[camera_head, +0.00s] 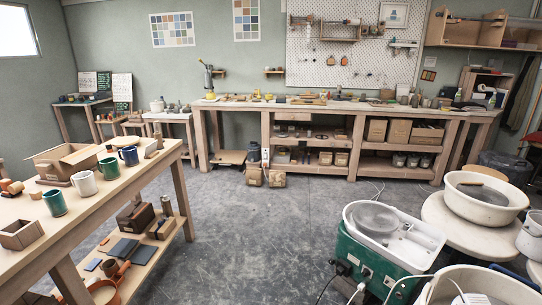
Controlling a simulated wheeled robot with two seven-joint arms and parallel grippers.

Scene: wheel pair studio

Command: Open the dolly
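I cannot make out a dolly for certain in the head view. Small dark and pale upright items (254,153) stand at the front of the long back workbench, above two brown box-like things (276,178) on the floor. They are too small to tell what they are. Neither of my grippers is in view.
A wooden table (105,205) with mugs and an open carton (68,160) stands at left. The long back workbench (340,107) holds tools and boxes. A green pottery wheel (375,260) and a white-basin wheel (485,198) stand at right. The middle floor (250,235) is clear.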

